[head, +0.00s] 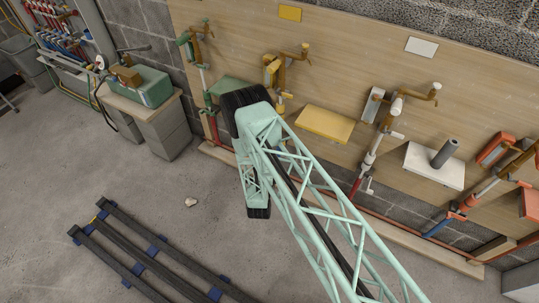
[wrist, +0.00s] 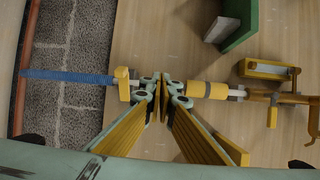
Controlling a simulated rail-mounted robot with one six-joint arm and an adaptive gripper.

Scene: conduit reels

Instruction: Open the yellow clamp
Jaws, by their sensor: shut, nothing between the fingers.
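In the wrist view, a yellow block (wrist: 122,85), apparently the yellow clamp, sits where a blue corrugated conduit (wrist: 65,75) meets a white pipe. Its latch cannot be made out clearly. My gripper (wrist: 162,82) has its fingertips together and empty, just right of this block and over the pipe. Whether it touches is unclear. A yellow collar (wrist: 207,89) on the pipe lies right of the fingertips. In the head view, my arm covers the lower yellow station. Its upper yellow fittings (head: 270,70) show above the arm.
In the wrist view, a green shelf (wrist: 240,22) and a yellow-framed box (wrist: 265,69) stand out from the wooden board. In the head view, a yellow shelf (head: 325,124), a white shelf (head: 434,166) and orange fittings lie to the right. Dark rails (head: 145,255) lie on the floor.

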